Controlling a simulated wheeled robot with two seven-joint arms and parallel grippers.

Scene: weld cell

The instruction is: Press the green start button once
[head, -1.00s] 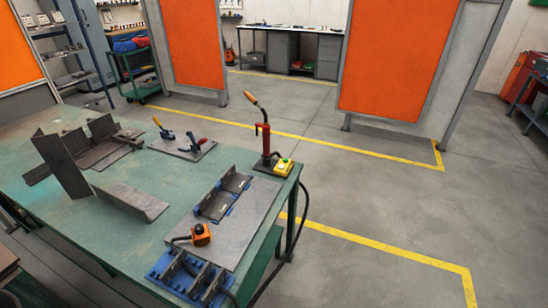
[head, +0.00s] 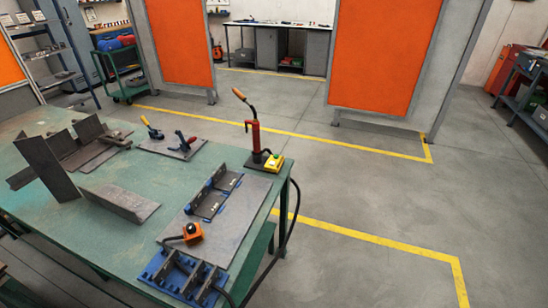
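A small yellow box (head: 274,164) sits at the far right corner of the green table. A small pale green spot shows on its top, which looks like the green button; its details are too small to tell. The box stands beside the foot of a red upright tool (head: 255,140) with an orange handle, on a dark plate. An orange box (head: 193,233) with a dark round top sits on the grey plate nearer the front. Neither of my grippers is in view.
The green table (head: 190,180) also holds angled steel pieces (head: 120,203), toggle clamps on a plate (head: 172,147), and a blue fixture (head: 184,277). A black cable hangs off its right side. Grey floor right of the table is open, with yellow lines. Orange screens (head: 384,55) stand behind.

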